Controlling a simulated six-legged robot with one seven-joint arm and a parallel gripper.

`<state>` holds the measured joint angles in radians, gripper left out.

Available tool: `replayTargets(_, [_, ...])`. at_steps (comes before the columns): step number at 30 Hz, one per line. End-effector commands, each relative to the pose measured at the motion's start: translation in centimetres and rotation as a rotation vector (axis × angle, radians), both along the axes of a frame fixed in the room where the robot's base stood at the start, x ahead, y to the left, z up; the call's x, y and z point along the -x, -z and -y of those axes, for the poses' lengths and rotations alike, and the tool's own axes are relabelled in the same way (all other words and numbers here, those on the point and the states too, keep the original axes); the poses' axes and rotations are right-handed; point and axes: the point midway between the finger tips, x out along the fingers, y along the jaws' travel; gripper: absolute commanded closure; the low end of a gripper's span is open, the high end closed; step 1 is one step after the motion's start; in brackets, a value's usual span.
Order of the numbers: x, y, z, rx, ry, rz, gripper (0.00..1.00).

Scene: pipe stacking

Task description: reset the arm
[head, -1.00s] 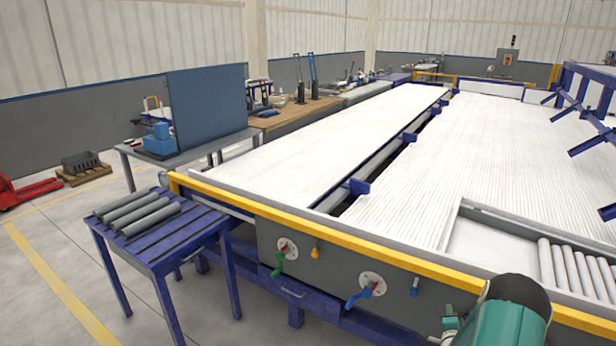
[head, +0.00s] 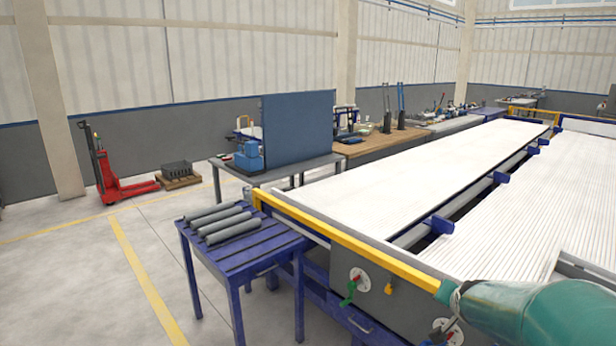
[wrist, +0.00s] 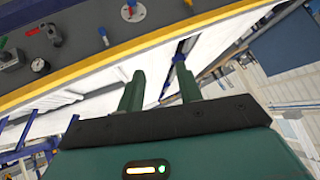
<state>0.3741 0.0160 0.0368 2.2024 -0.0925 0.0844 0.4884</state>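My gripper (wrist: 160,88) shows in the wrist view with its two green fingers spread apart and nothing between them. Beyond it lie the yellow rail and the white bed of the machine, seen tilted. In the head view part of my green arm (head: 540,312) reaches in at the lower right, in front of the machine; the fingers are not visible there. Three grey pipes (head: 228,229) lie side by side on the blue slatted table (head: 270,255), away from my arm.
The long machine with a yellow front rail (head: 350,240) and white ribbed bed (head: 400,180) fills the right. A grey bench with a blue panel (head: 298,135) stands behind the blue table. A red pallet jack (head: 112,180) stands at the left. The floor at front left is clear.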

Motion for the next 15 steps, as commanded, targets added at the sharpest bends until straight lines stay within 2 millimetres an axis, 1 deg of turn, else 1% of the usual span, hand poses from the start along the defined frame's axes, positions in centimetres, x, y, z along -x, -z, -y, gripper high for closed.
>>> replayTargets(1, [1.3, -1.4, -2.0, 0.018, -0.043, -0.022, 0.65])
replayTargets(3, [3.3, -2.6, -4.3, 0.038, -0.1, -0.066, 0.65])
replayTargets(5, [5.1, -3.5, -6.2, 0.057, -0.151, -0.102, 0.65])
replayTargets(6, [6.4, -4.1, -7.4, 0.069, -0.185, -0.126, 0.65])
replayTargets(8, [8.4, -4.7, -9.1, 0.085, -0.239, -0.161, 0.65])
replayTargets(9, [9.8, -5.1, -10.3, 0.096, -0.275, -0.183, 0.65])
replayTargets(11, [12.0, -5.6, -11.8, 0.11, -0.331, -0.216, 0.65])
replayTargets(15, [17.3, -6.2, -15.0, 0.144, -0.466, -0.291, 0.65])
